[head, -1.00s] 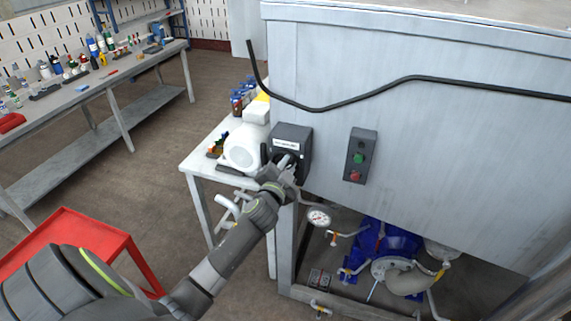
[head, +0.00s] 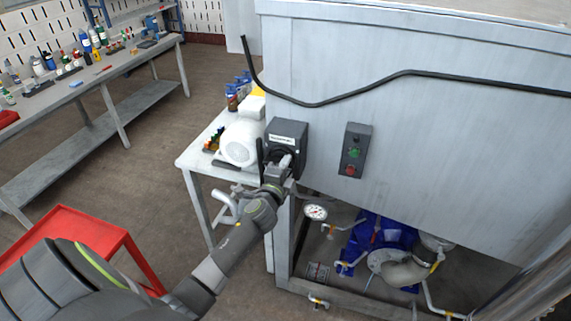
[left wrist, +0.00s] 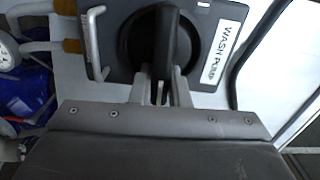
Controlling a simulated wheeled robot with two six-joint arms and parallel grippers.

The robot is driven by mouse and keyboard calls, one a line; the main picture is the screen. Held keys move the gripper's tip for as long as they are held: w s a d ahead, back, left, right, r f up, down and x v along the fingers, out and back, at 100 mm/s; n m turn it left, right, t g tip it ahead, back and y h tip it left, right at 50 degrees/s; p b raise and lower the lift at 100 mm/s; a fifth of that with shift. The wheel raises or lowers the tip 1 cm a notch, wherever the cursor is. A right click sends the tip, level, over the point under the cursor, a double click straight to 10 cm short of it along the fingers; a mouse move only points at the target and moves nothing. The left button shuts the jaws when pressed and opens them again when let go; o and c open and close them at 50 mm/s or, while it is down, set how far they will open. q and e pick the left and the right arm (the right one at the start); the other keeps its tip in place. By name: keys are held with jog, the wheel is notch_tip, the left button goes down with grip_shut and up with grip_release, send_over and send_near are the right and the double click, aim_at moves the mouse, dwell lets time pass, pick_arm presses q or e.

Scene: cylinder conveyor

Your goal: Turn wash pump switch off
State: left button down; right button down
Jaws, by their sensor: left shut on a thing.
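The wash pump switch is a dark grey box (head: 300,150) on the side of the large grey metal cabinet. A white label (left wrist: 222,52) reading WASH PUMP is on its face. In the left wrist view its black rotary knob (left wrist: 165,35) has a raised handle running roughly along the label's length. My left gripper (head: 283,165) is at the front of the box. In the left wrist view its fingers (left wrist: 162,92) are shut on the knob handle; the fingertips are partly hidden. My right gripper is not in view.
A push-button box (head: 354,150) with green and red buttons is right of the switch. A black cable (head: 400,76) crosses the cabinet. A white motor-like unit (head: 240,143) stands on the white table (head: 195,160) at left. A gauge (head: 315,212) and blue pump (head: 380,240) are below.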

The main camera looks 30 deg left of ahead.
pick_arm(q)
jog(key=shift+f+m, duration=0.15)
jog(key=shift+m, duration=0.15)
dwell(0.4)
jog(key=c, duration=1.4)
grip_release()
jog(key=shift+s, duration=0.15)
jog(key=b+v, duration=0.1)
jog(key=v, duration=1.6)
jog(key=shift+d, duration=0.15)
jog(key=shift+b, duration=0.3)
